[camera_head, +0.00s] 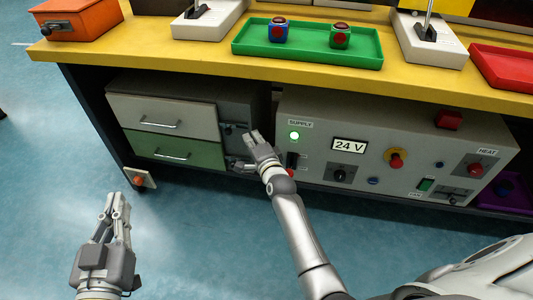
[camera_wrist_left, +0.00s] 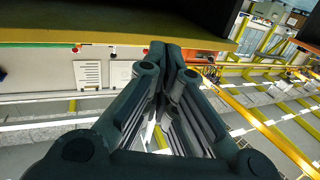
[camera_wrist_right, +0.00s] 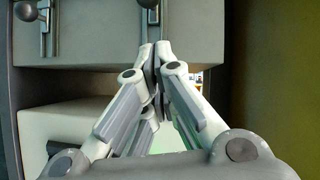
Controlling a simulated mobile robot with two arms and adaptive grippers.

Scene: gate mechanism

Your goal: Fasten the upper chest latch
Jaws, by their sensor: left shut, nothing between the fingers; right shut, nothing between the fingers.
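The chest (camera_head: 163,115) stands under the bench, with a white upper drawer and a green lower drawer, both closed. On its grey side panel a small dark latch (camera_head: 235,127) shows at the upper level, left of my right gripper (camera_head: 254,136). Its exact position is too small to tell. My right gripper is shut and empty, close in front of the panel. In the right wrist view its fingertips (camera_wrist_right: 155,50) are at the lower edge of a grey panel with a knobbed metal bar (camera_wrist_right: 47,25). My left gripper (camera_head: 118,203) is shut and empty, low over the floor.
A control box (camera_head: 400,135) with a 24 V display and a lit green lamp stands right of the chest. The yellow bench top (camera_head: 180,58) overhangs both. It carries a green tray (camera_head: 245,52) with two button blocks.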

